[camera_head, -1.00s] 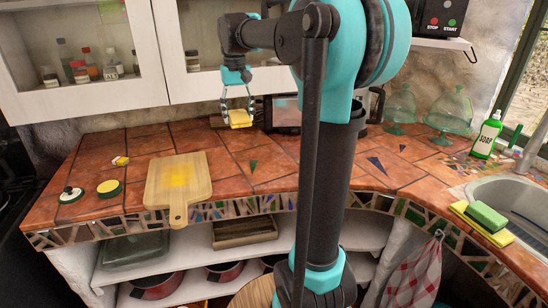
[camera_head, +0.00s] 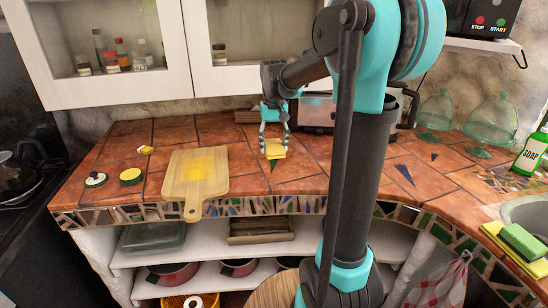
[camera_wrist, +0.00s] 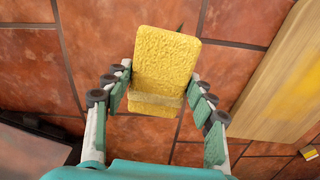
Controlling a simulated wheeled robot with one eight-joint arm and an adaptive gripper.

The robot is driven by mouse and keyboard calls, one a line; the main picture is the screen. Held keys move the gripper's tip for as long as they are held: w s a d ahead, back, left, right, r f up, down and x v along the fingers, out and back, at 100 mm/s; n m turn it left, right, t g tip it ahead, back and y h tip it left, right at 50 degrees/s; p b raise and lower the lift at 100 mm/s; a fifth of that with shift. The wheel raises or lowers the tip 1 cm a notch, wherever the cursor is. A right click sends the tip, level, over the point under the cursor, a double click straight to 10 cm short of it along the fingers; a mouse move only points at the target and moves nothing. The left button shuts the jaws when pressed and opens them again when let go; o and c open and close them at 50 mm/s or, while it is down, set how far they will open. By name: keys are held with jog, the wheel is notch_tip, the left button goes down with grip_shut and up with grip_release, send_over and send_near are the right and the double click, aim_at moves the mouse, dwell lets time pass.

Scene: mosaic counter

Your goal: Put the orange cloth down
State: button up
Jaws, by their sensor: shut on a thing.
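No plainly orange cloth shows. A yellow, rough-textured pad (camera_head: 275,153), folded cloth or sponge, is between the fingers of my gripper (camera_head: 275,143). In the wrist view the pad (camera_wrist: 165,60) is a rounded rectangle with a pale band across its lower part, and my gripper (camera_wrist: 160,92) is shut on its two sides. The pad is low over or on the terracotta tiled counter (camera_head: 245,180), right of the cutting board; I cannot tell whether it touches the tiles.
The wooden cutting board (camera_head: 185,185) has a yellow stain. A round yellow-topped thing (camera_head: 131,177) and small items lie to its left. A toaster-like appliance (camera_head: 318,113) stands behind. Glass domes (camera_head: 436,109), a soap bottle (camera_head: 530,153) and a green sponge (camera_head: 523,242) are at right. Tiles around the pad are clear.

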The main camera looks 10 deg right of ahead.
aim_at(274, 164)
jog(key=shift+f, duration=2.45)
jog(key=shift+f, duration=0.1)
jog(key=o, duration=1.5)
notch_tip(274, 164, up, 12)
jog(key=shift+r, duration=0.15)
